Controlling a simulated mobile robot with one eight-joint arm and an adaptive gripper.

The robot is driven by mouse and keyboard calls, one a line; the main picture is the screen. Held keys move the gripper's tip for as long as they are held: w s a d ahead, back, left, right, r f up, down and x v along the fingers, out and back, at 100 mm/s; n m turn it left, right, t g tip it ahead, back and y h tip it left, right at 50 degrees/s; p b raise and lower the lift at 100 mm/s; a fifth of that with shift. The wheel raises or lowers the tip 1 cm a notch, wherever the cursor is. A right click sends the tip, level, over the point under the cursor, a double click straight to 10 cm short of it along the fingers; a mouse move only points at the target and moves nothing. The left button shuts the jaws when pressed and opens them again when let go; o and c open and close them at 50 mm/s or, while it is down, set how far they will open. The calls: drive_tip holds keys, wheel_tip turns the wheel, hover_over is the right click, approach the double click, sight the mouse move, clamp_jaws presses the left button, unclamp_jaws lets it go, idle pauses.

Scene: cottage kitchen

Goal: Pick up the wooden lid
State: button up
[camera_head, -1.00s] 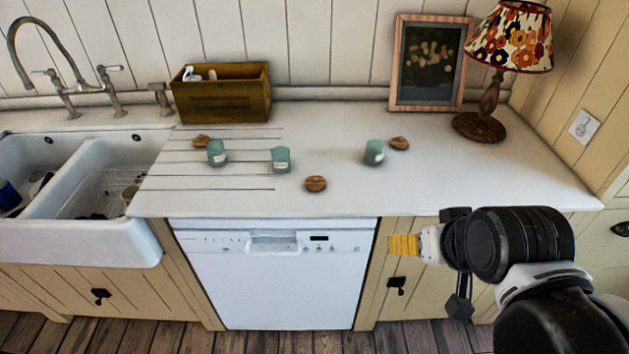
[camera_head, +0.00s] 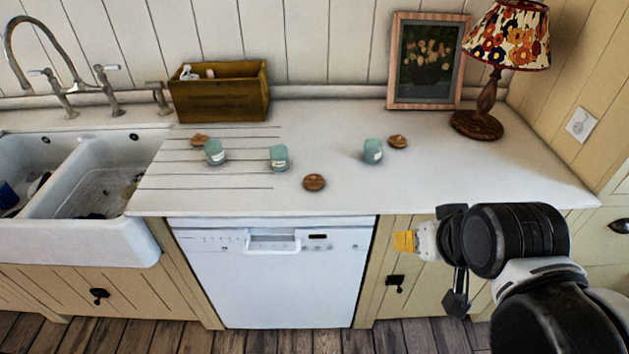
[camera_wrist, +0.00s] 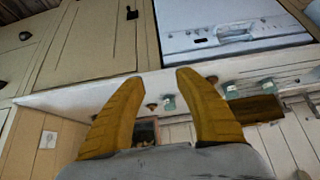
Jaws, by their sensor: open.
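Three round brown wooden lids lie on the white countertop. One lid (camera_head: 314,182) is near the front edge, one (camera_head: 397,141) is behind the right-hand green jar (camera_head: 372,151), and one (camera_head: 199,140) is behind the left-hand green jar (camera_head: 215,152). A third green jar (camera_head: 279,158) stands between them. My gripper (camera_head: 404,241) is at the right, in front of the cabinet and apart from every lid. In the wrist view my gripper (camera_wrist: 160,78) shows two yellow fingers spread apart with nothing between them. Two lids look small beyond the fingers.
A wooden box (camera_head: 220,93) stands at the back left, near the sink (camera_head: 90,236). A picture frame (camera_head: 391,60) and a lamp (camera_head: 487,100) stand at the back right. A white dishwasher (camera_head: 270,275) is below the counter. The counter's front right is clear.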

drive_tip(key=w+a+f+n+t+y, duration=0.1)
drive_tip(key=w+a, duration=0.3)
drive_tip(key=w, duration=0.3)
drive_tip(key=w+a+f+n+t+y, duration=0.1)
drive_tip(key=w+a+n+t+y, duration=0.15)
drive_tip(key=w, duration=0.45)
drive_tip(key=t+y+b, duration=0.1)
drive_tip(key=t, duration=0.1)
approach(314, 176)
drive_tip(key=shift+d+r+n+g, duration=0.25)
drive_tip(key=shift+d+r+n, duration=0.15)
drive_tip(key=shift+d, duration=0.3)
drive_tip(key=shift+w+a+f+y+b, duration=0.35)
drive_tip(key=shift+w+f+b, duration=0.05)
drive_tip(key=shift+w+f, duration=0.2)
drive_tip(key=b+x, duration=0.1)
drive_tip(key=x, duration=0.3)
drive_tip(key=shift+w+a+f, duration=0.15)
drive_tip(key=shift+w, duration=0.1)
drive_tip(key=b+x, duration=0.2)
drive_tip(key=x, duration=0.3)
drive_tip(key=shift+a+b, duration=0.2)
drive_tip(key=shift+b, duration=0.15)
clamp_jaws()
